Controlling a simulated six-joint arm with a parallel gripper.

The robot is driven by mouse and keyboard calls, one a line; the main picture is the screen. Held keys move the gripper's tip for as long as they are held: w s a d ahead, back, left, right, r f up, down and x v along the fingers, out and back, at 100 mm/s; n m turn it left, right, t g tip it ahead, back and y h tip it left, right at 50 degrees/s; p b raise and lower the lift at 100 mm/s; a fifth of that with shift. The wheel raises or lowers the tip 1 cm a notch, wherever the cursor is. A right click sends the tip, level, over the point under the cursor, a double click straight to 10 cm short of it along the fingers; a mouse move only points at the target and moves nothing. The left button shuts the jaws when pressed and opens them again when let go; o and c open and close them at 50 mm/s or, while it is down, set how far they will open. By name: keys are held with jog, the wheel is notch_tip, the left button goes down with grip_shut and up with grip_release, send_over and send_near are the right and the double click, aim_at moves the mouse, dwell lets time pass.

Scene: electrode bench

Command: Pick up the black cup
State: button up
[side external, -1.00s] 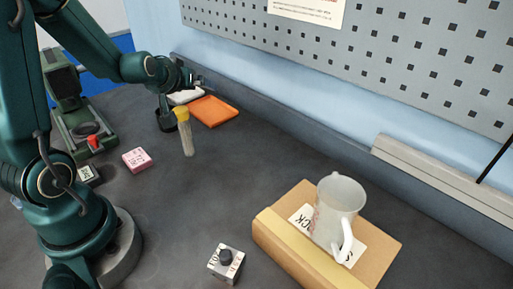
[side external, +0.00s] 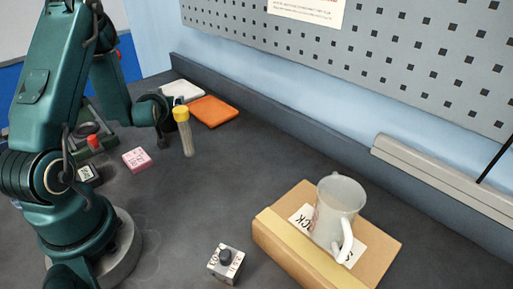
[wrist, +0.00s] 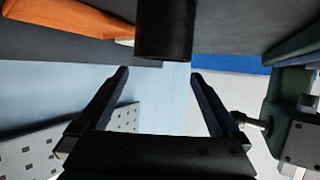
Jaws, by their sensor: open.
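The black cup (wrist: 165,32) is a dark cylinder at the top middle of the wrist view, cut off by the frame edge. My gripper (wrist: 160,73) is open, its two dark fingers spread apart. The cup lies across the gap between the fingertips in that picture; I cannot tell how far in front of them it is. Nothing is held between the fingers. In the side view, my gripper is at the back left of the bench, beside the yellow-capped tube (side external: 187,138). The cup is hard to tell from the dark gripper parts there.
An orange tray (side external: 214,111) and a white item (side external: 182,91) lie behind the tube. A pink box (side external: 137,159) and green apparatus are at left. The middle bench is clear.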

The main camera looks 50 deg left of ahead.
jog(key=shift+f, duration=0.5)
notch_tip(320, 180, down, 2)
jog(key=shift+f, duration=0.1)
jog(key=shift+x, duration=0.85)
jog(key=shift+w+a+f, duration=0.25)
jog(key=shift+w+a, duration=0.1)
jog(key=shift+a, duration=0.15)
jog(key=c, duration=1.2)
jog(key=shift+c, duration=0.2)
jog(key=shift+r, duration=0.15)
